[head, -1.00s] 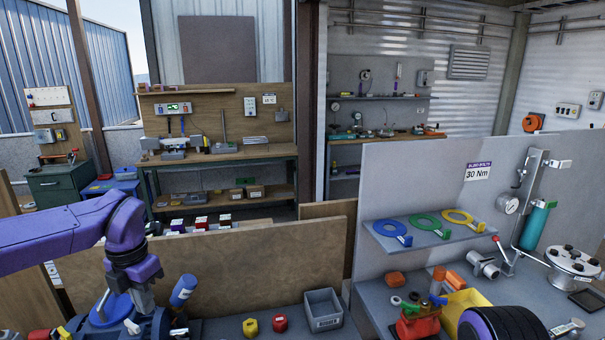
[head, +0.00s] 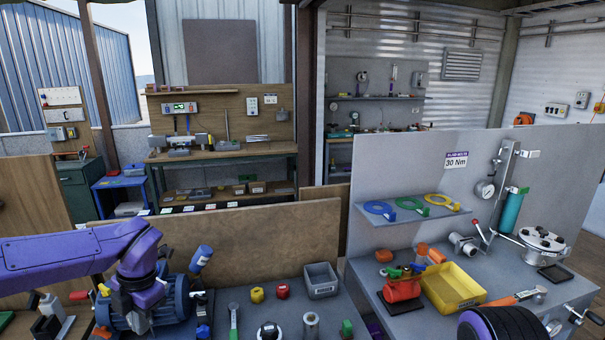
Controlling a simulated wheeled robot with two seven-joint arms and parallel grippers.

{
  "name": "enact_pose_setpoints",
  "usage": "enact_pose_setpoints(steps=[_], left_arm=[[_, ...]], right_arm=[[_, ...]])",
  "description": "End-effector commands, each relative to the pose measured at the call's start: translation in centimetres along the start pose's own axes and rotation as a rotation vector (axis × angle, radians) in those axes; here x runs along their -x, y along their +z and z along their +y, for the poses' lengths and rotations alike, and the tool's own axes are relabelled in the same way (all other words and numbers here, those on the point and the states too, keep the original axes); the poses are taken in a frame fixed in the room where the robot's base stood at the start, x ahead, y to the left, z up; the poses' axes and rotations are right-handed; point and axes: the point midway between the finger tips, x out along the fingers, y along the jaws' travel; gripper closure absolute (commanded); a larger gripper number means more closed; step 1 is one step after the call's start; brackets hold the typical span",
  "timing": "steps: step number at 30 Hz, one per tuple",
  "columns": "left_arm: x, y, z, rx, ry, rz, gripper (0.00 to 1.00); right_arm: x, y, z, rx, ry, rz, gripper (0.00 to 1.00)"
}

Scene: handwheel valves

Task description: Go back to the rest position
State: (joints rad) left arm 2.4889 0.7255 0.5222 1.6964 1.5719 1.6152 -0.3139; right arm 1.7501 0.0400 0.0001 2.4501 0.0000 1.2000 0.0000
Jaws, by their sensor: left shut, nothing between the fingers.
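My left arm comes in from the left edge as a purple link and bends down at its joint. My left gripper (head: 143,300) is at the lower left, small and partly hidden by its own wrist, in front of a blue motor-like machine (head: 172,303). It is shut with nothing in it; whether it touches the machine I cannot tell. A dark ribbed, purple-edged part of my right arm shows at the bottom right; its gripper is out of the picture. A red valve-like fitting (head: 402,288) with a green top stands on the right bench.
A yellow tray (head: 452,288) sits beside the red fitting. A grey bin (head: 321,281), a yellow knob (head: 257,295) and a red knob (head: 283,291) stand mid-bench. Blue, green and yellow rings lie on a small shelf (head: 410,213). A low wooden board (head: 250,240) stands behind the bench.

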Motion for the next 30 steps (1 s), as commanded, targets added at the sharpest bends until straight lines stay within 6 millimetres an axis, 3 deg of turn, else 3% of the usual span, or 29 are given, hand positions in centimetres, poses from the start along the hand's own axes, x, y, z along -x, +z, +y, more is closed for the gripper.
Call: enact_pose_setpoints(steps=[8,14,18,21,24,28,29,30], left_arm=[[-8.3,-1.9,-0.3,-0.246,0.286,0.157,1.00],[-17.6,-5.4,-2.3,-0.735,0.572,0.284,1.00],[-24.8,-10.2,-7.2,-1.295,0.658,0.290,1.00],[-27.9,-14.2,-11.1,-1.623,0.615,0.241,1.00],[-29.8,-18.2,-14.5,-1.867,0.528,0.182,1.00],[-30.9,-23.4,-18.1,-2.113,0.392,0.099,1.00],[-31.5,-24.3,-18.9,-2.154,0.362,0.080,1.00],[-34.1,-23.3,-19.0,-2.134,0.380,0.082,1.00]], right_arm=[[0.0,0.0,0.0,0.000,0.000,0.000,0.57],[0.0,0.0,0.0,0.000,0.000,0.000,0.57],[0.0,0.0,0.0,0.000,0.000,0.000,0.57],[0.0,0.0,0.0,0.000,0.000,0.000,0.57],[0.0,0.0,0.0,0.000,0.000,0.000,0.57],[0.0,0.0,0.0,0.000,0.000,0.000,0.57],[-0.4,0.2,0.0,0.000,0.000,0.000,0.57],[-2.9,1.1,-0.3,0.000,-0.001,0.001,0.57]])
